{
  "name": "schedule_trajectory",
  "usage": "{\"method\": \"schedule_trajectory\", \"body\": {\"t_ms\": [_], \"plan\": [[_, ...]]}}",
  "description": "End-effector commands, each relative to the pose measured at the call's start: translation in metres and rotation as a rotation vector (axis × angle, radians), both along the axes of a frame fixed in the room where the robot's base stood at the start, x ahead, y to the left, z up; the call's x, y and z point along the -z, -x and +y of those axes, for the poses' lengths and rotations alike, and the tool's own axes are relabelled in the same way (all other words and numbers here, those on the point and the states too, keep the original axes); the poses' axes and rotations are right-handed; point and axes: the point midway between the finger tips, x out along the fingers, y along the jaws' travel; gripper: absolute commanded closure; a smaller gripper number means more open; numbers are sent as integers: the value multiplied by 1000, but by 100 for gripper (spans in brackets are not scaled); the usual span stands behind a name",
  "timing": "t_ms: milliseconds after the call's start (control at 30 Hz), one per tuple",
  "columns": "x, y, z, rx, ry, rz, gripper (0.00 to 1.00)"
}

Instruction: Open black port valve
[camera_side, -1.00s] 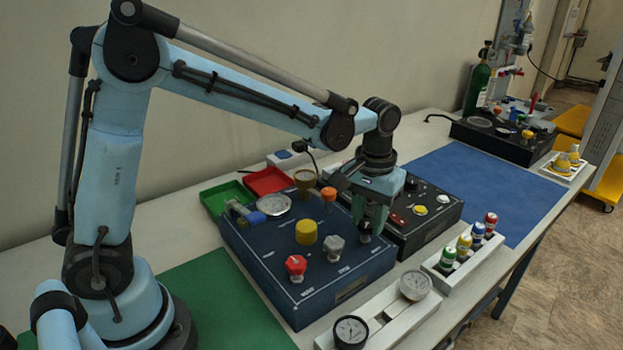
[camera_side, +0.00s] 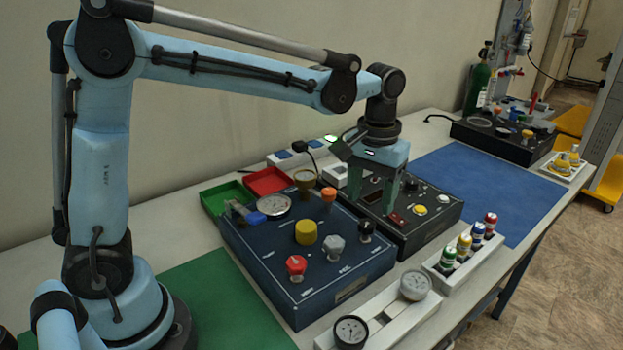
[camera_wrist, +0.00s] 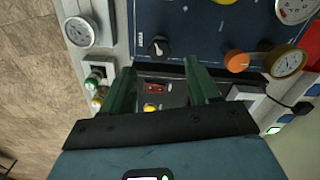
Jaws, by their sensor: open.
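The black port valve is a small black knob (camera_side: 366,230) on the right corner of the dark blue panel (camera_side: 260,262). It also shows in the wrist view (camera_wrist: 159,46), with a light mark on it, just beyond my fingertips. My gripper (camera_side: 376,204) is open and empty, above and slightly behind the knob, apart from it. In the wrist view its two green fingers (camera_wrist: 158,70) are spread wide, with nothing between them. How far the knob is turned is hard to tell.
The panel also carries a red knob (camera_side: 296,267), a grey knob (camera_side: 333,247), a yellow knob (camera_side: 306,232) and an orange knob (camera_side: 328,194). A black box (camera_side: 435,222) with a red switch stands beside it. Gauges (camera_side: 351,331) and small bottles (camera_side: 447,257) sit in front.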

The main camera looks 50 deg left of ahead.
Motion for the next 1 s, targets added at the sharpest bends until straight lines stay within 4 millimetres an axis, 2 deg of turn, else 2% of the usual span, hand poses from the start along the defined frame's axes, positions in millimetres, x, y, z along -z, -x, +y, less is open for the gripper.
{"method": "schedule_trajectory", "body": {"t_ms": [200, 400, 600, 1000], "plan": [[-38, 0, 0, 0, 0, 0, 40], [-60, 0, 0, -1, 0, 0, 40], [-69, 0, 0, -1, 0, 0, 40], [-69, 3, 2, 4, 2, -13, 40]]}}
